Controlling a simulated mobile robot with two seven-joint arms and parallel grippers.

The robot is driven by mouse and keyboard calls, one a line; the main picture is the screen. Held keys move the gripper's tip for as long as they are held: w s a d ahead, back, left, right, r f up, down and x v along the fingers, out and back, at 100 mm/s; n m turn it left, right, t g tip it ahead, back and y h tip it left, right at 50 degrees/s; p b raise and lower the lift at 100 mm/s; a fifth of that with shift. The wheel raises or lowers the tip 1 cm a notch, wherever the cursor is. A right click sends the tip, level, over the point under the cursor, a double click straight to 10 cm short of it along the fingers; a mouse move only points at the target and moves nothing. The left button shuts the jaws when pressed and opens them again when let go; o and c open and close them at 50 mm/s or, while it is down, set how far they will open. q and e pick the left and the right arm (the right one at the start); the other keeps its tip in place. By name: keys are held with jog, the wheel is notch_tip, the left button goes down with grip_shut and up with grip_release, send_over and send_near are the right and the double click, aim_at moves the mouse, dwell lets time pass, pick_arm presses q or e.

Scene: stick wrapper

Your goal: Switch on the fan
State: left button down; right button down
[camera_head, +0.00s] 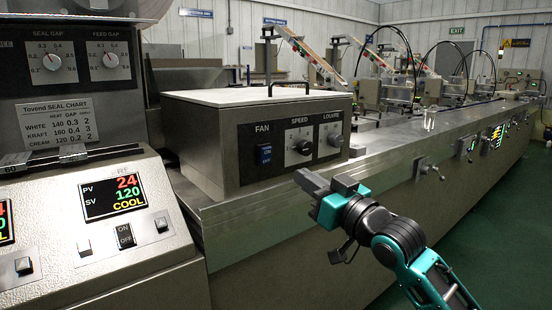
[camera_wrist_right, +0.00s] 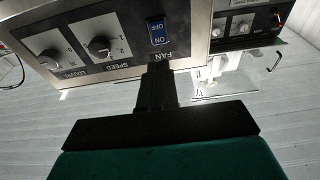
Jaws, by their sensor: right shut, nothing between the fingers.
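The fan switch (camera_head: 264,154) is a small blue rocker under the word FAN on the dark front panel (camera_head: 300,171) of a metal box. It also shows in the right wrist view (camera_wrist_right: 158,31), upside down, with ON and OFF marks. I cannot tell which half is pressed in. My right gripper (camera_head: 303,180) is shut and empty, to the right of and below the switch in the head view. In the wrist view its fingertips (camera_wrist_right: 158,68) point at the panel close to the FAN label, apart from the switch. My left gripper is out of view.
SPEED (camera_head: 299,145) and LOUVRE (camera_head: 334,139) knobs sit right of the switch. A sloped console (camera_head: 90,220) with a lit display and an ON/OFF rocker (camera_head: 124,236) stands at left. A metal ledge (camera_head: 400,165) runs below the box. Green floor lies open at right.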

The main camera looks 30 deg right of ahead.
aim_at(267, 152)
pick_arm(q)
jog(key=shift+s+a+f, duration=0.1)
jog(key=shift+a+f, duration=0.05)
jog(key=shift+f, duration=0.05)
pick_arm(e)
jog(key=x, duration=0.9)
jog(key=shift+w+a, duration=0.1)
jog(key=shift+w, duration=0.3)
